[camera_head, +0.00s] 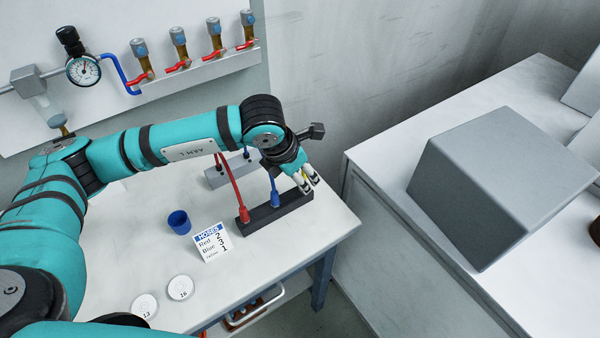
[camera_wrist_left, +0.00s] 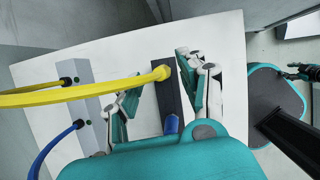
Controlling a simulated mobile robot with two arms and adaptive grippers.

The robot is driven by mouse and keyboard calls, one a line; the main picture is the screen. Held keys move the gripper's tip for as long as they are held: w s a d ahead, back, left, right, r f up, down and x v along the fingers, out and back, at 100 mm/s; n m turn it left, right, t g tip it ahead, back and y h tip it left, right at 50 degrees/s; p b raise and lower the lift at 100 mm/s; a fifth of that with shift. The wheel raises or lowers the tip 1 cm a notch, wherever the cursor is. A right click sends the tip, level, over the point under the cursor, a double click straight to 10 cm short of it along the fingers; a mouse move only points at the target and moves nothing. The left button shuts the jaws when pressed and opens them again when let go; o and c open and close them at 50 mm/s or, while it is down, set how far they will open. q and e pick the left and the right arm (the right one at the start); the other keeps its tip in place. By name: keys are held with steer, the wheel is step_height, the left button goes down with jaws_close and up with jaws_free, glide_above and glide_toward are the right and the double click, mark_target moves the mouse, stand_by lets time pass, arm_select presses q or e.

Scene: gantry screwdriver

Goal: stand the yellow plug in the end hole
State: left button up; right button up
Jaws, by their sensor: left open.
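The dark block with holes (camera_head: 262,220) lies near the table's right edge. A red plug (camera_head: 243,212) and a blue plug (camera_head: 275,199) stand in it. My left gripper (camera_head: 308,182) is open at the block's right end, fingers pointing down. In the left wrist view, the yellow plug (camera_wrist_left: 162,73) is at the end of the dark block (camera_wrist_left: 168,98), between the spread fingers of my left gripper (camera_wrist_left: 160,90). It looks upright; its lower part and the hole are hidden. In the head view my gripper mostly covers it. My right gripper seems to show small at the wrist view's right edge (camera_wrist_left: 300,73).
The yellow hose (camera_wrist_left: 85,92) runs to a grey block (camera_wrist_left: 85,95) on the table. A blue cup (camera_head: 179,222), a "HOSES" card (camera_head: 211,242) and two white discs, one here (camera_head: 180,288), stand in front. A large grey box (camera_head: 490,185) sits on the right counter.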

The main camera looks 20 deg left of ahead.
arm_select(q)
steer(key=shift+a+r, duration=0.1)
steer(key=shift+r, duration=0.1)
steer(key=v, duration=0.7)
steer(key=shift+s+r, duration=0.2)
arm_select(e)
steer(key=shift+d, duration=0.35)
steer(key=shift+a, duration=0.3)
arm_select(q)
steer(key=shift+r, duration=0.1)
